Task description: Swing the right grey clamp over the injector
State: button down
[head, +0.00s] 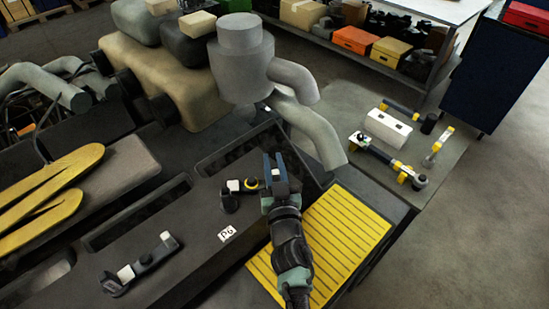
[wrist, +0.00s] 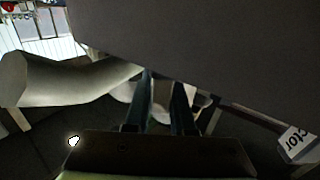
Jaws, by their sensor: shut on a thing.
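The right grey clamp (head: 229,203) sits on the dark engine top, beside a white block (head: 233,185) and a yellow ring (head: 251,184). My gripper (head: 274,166) is at the right end of this group, close above the engine top. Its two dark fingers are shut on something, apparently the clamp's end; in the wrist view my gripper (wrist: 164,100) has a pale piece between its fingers. The fingers hide most of that piece. I cannot make out the injector for certain; it may be the part with the yellow ring.
A second dark clamp (head: 145,262) with white blocks lies at lower left. A P6 label (head: 227,234) is on the engine top. Thick grey pipes (head: 310,125) rise close behind my gripper. A yellow slatted mat (head: 345,230) lies right, and a tool table (head: 440,165) stands beyond.

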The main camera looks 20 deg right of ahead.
jog(key=shift+w+r+n+y+p, duration=0.2)
jog(key=shift+n+y+p, duration=0.3)
jog(key=shift+p, duration=0.4)
jog(key=shift+w+r+n+y+p, duration=0.1)
jog(key=shift+w+n+y+p, duration=0.15)
jog(key=shift+y+p, duration=0.55)
jog(key=shift+w+a+f+n+t+y+p, duration=0.1)
jog(key=shift+w+n+t+y+p, duration=0.1)
jog(key=shift+n+y+p, duration=0.35)
jog(key=shift+w+a+f+n+t+y+p, duration=0.1)
jog(key=shift+w+n+y+p, duration=0.2)
jog(key=shift+y, duration=0.35)
jog(key=n+y, duration=0.1)
jog(key=y, duration=0.1)
jog(key=w+a+n+y+b, duration=0.1)
jog(key=shift+f+n+y, duration=0.25)
jog(key=shift+n+y, duration=0.05)
jog(key=shift+w+a+r+n+g+y+b, duration=0.15)
jog(key=shift+n+g+y+b, duration=0.15)
jog(key=shift+y, duration=0.25)
jog(key=shift+a+f+n+g+y+b, duration=0.1)
jog(key=shift+n+g+y+b, duration=0.1)
jog(key=shift+n+y+b, duration=0.25)
jog(key=shift+a+r, duration=0.1)
jog(key=c, duration=0.8)
grip_release()
jog(key=shift+w, duration=0.1)
jog(key=shift+o, duration=0.2)
